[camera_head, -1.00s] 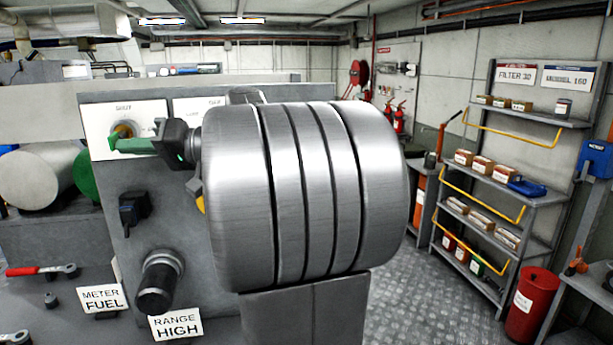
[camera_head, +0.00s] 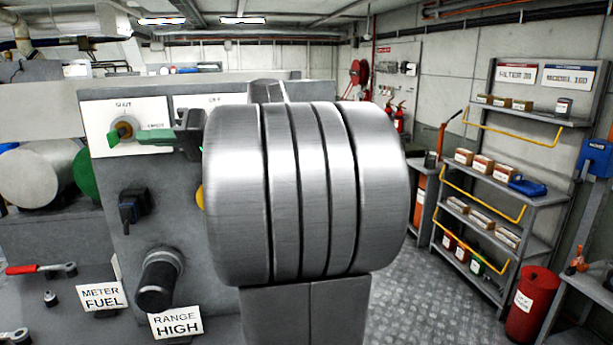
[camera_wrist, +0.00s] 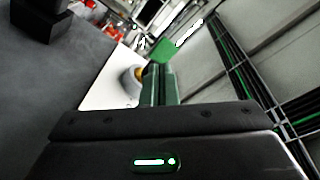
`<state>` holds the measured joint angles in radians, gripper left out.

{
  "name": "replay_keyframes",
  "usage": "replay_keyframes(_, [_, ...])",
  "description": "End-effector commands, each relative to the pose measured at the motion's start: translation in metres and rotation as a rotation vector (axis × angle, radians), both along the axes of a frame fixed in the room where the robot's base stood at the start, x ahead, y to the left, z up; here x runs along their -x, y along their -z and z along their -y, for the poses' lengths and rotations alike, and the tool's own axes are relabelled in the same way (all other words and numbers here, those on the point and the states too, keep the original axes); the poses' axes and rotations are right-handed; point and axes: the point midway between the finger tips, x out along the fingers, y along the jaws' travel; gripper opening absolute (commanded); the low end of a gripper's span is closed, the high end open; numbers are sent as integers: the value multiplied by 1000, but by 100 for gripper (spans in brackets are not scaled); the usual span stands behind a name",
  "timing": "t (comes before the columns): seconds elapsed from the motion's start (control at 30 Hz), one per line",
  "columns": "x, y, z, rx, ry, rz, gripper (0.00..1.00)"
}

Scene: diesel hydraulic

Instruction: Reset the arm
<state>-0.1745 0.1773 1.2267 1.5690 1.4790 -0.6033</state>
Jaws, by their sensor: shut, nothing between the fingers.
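My gripper (camera_head: 141,137) is at the upper left of the head view, with green fingers pointing left. The fingers are together and hold nothing. A round knob with an orange centre (camera_head: 122,131) sits on a white plate (camera_head: 98,118) on the grey panel. The fingertips overlap the plate just right of the knob; whether they touch it I cannot tell. In the wrist view my gripper (camera_wrist: 158,70) shows its closed fingers, and the knob (camera_wrist: 130,77) is beside them, partly hidden. My large metal arm link hides much of the panel.
A red-handled wrench (camera_head: 40,269) lies at left. Shelves (camera_head: 500,187) with boxes and a red bin (camera_head: 531,305) stand right. Floor between is clear.

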Motion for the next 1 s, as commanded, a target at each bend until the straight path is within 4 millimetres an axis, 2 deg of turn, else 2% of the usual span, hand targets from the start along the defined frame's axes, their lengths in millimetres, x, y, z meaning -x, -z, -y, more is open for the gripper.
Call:
replay_keyframes(0.37, [1, 0, -3, -1, -1, 0, 0])
replay_keyframes(0.77, [12, 7, -38, 0, -3, -1, 0])
replay_keyframes(1.0, [10, 7, -32, -1, -1, 0, 0])
